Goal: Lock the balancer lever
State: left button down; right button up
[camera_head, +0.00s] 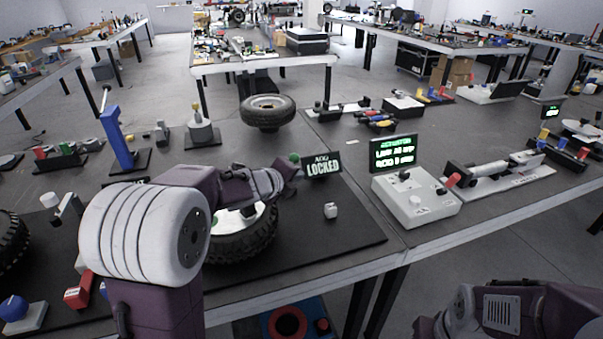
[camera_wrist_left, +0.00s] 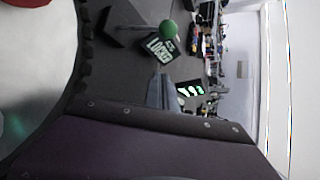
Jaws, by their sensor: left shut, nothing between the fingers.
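The balancer's tyred wheel (camera_head: 243,240) is partly hidden behind my left arm. A green ball knob (camera_head: 294,157), apparently the lever's end, shows just beyond my left gripper (camera_head: 288,168), left of a black sign (camera_head: 321,166) that reads LOCKED. The lever's shaft is mostly hidden. In the left wrist view the green knob (camera_wrist_left: 168,29) stands beside the sign (camera_wrist_left: 160,47), and the left gripper's fingers (camera_wrist_left: 160,90) are shut and empty, apart from the knob in the picture. My right arm shows at the lower right, but its gripper does not.
A grey control box (camera_head: 415,203) with a green-text screen (camera_head: 393,152) stands to the right. A loose tyre (camera_head: 267,112) and a blue upright stand (camera_head: 115,137) are behind.

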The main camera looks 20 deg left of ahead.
pick_arm(q)
jog(key=b+x, duration=0.1)
jog(key=x, duration=0.7)
jog(key=shift+w+d+f, duration=0.1)
jog(key=shift+w+f, duration=0.1)
jog(key=shift+w, duration=0.15)
jog(key=shift+w+f, duration=0.15)
jog(key=shift+w, duration=0.55)
jog(key=a, duration=0.1)
jog(key=a+r+p, duration=0.1)
jog(key=a+p, duration=0.1)
jog(key=shift+a+r, duration=0.15)
jog(key=shift+r, duration=0.25)
